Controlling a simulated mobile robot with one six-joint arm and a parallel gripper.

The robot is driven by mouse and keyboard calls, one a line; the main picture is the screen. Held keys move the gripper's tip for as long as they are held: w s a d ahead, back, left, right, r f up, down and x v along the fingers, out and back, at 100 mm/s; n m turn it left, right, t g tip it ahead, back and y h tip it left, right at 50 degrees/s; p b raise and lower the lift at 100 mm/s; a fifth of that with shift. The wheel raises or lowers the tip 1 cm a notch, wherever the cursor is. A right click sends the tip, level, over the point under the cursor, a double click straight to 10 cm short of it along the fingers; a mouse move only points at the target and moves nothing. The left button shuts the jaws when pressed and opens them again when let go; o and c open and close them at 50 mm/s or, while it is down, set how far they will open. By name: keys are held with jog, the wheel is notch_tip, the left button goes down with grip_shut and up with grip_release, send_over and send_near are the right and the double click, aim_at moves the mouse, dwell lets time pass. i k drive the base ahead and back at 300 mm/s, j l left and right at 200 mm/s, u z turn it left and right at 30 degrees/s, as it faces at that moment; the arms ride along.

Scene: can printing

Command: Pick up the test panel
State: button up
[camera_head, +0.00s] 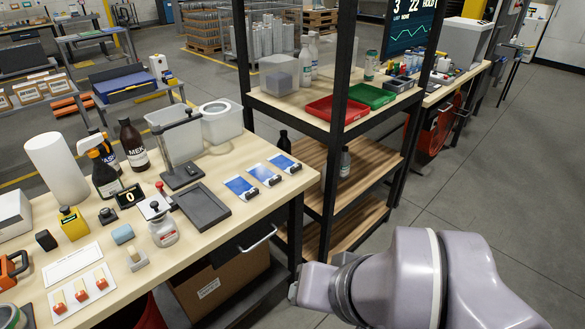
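Three small blue-and-white panels lie in a row near the right end of the wooden workbench (215,160): a left one (238,185), a middle one (260,172) and a right one (281,160). Each has a dark clip-like piece at its lower right corner. They look like test panels, but I cannot tell which one the task means. My pale lilac arm reaches in from the lower right, in front of the bench and below its top. My gripper's fingers do not show, and the arm is well apart from the panels.
A dark grey tray (203,207) lies left of the panels. A black-framed shelf (338,130) with red tray (336,111) and green tray (371,96) stands right.

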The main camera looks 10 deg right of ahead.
aim_at(282, 162)
jog(key=i+l+u, duration=0.2)
jog(key=i+l, duration=0.3)
jog(key=i, duration=0.25)
jog(key=i+l+u, duration=0.2)
jog(key=i+l, duration=0.45)
jog(key=i, duration=0.05)
